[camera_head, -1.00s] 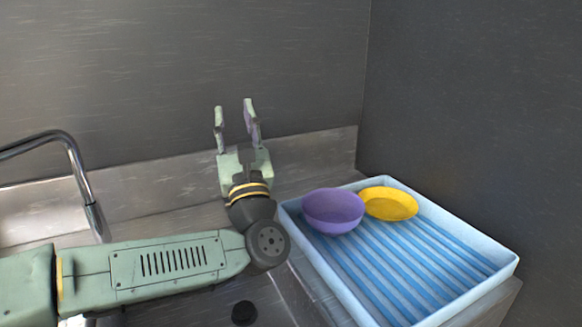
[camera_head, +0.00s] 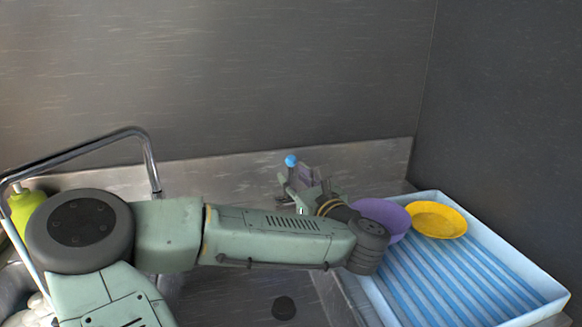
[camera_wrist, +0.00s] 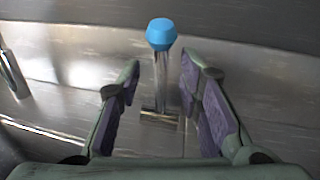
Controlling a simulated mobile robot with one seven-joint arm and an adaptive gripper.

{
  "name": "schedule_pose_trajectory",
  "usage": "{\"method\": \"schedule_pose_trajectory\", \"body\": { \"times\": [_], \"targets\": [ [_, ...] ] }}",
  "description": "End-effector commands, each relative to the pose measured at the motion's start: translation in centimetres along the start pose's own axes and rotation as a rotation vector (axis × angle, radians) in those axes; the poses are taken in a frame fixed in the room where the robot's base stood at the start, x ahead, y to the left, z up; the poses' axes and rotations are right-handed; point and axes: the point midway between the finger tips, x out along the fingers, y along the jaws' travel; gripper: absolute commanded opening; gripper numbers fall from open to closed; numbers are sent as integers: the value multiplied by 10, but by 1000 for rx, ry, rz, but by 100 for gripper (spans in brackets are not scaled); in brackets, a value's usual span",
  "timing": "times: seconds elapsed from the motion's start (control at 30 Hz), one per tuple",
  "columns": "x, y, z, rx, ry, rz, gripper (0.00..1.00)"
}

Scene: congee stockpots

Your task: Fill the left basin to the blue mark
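A blue knob (camera_head: 291,160) on a metal stem stands on the back ledge of the sink. It also shows in the wrist view (camera_wrist: 161,33), straight ahead of and between my fingers. My gripper (camera_head: 296,180) is open and empty, with its fingertips short of the knob; both fingers show apart in the wrist view (camera_wrist: 160,66). A bent metal spout (camera_head: 150,160) arches at the left. Steel sink with a dark round drain (camera_head: 284,307) lies below my arm. My arm covers much of the sink; no water level or blue mark is visible.
A pale blue ribbed tray (camera_head: 545,290) at the right holds a purple bowl (camera_head: 385,215) and a yellow dish (camera_head: 438,221). The purple bowl is close to my wrist. A yellow-green bottle (camera_head: 22,207) stands at the far left. Steel walls (camera_head: 250,80) rise behind.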

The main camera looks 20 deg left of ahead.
Motion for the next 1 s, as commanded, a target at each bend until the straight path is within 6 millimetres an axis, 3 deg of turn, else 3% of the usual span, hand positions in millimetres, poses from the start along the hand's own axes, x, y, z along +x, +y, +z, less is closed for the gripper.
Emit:
{"method": "schedule_pose_trajectory", "body": {
  "times": [0.2,0.57,1.0],
  "targets": [
    [26,-1,1,-1,0,-1,33],
    [32,0,0,-1,-1,-2,33],
    [32,0,0,-1,-1,-2,4]
  ]
}}
